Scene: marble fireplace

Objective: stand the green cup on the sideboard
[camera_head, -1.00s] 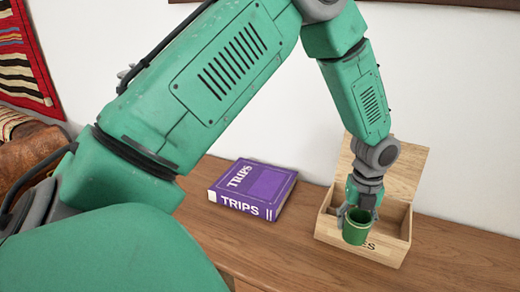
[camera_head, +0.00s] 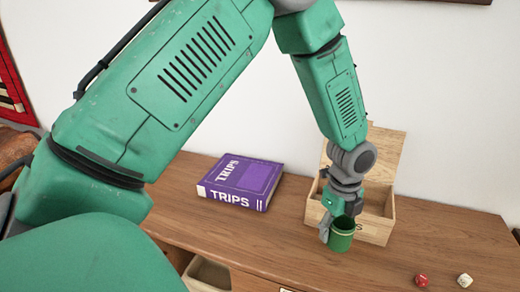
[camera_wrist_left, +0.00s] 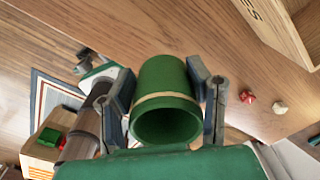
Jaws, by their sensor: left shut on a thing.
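The green cup (camera_head: 342,241) is held by my left gripper (camera_head: 338,222), just in front of the wooden box in the head view. The gripper is shut on it, with a finger on either side. In the left wrist view the cup (camera_wrist_left: 165,85) sits between the two fingers, with its open mouth and a pale band visible. The brown wooden sideboard (camera_head: 270,245) lies below and behind it. I cannot tell whether the cup's base touches the top. My right gripper is not in view.
A wooden box (camera_head: 376,228) with its lid raised stands behind the cup. A purple book (camera_head: 241,183) lies to the left. A red die (camera_head: 421,280) and a white die (camera_head: 464,280) lie at right.

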